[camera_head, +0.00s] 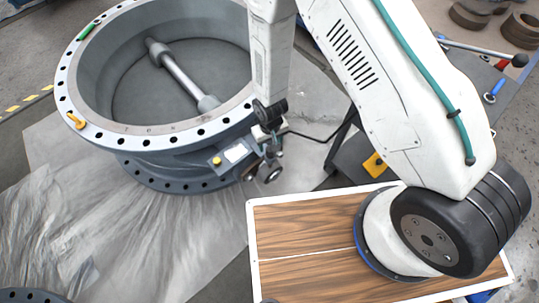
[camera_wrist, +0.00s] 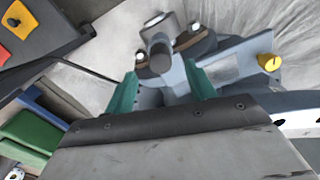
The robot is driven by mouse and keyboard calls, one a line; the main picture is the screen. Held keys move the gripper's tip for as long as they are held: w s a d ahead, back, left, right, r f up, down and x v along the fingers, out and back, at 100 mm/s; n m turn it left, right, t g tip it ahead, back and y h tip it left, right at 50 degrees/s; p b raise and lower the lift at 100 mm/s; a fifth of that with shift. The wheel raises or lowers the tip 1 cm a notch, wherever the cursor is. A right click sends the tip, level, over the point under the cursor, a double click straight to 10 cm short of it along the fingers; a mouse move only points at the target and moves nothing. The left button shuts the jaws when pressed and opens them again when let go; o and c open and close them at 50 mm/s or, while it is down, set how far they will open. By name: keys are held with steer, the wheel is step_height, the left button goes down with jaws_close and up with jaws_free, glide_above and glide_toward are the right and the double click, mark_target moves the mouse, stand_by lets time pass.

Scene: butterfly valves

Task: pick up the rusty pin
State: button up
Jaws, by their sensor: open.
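I cannot make out with certainty which part is the rusty pin. In the wrist view a grey round-ended peg (camera_wrist: 160,50) stands beyond my fingertips, beside a brownish curved bracket (camera_wrist: 192,48) with bolts. My gripper (camera_wrist: 162,76) is open, with its two green fingers apart and nothing visibly held between them. In the head view my gripper is small and partly hidden at the valve's front right side, close to the bolted fitting (camera_head: 268,172).
A yellow knob (camera_wrist: 268,62) sits on the valve's bracket. An orange piece (camera_head: 76,121) and a green one (camera_head: 88,31) lie on the flange. A wooden-topped board (camera_head: 300,230) is at the lower right. Rusty rings (camera_head: 468,16) lie at the back right.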

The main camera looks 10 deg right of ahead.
mark_target(270, 149)
step_height(270, 149, down, 5)
steer(key=shift+f, duration=0.2)
steer(key=c, duration=1)
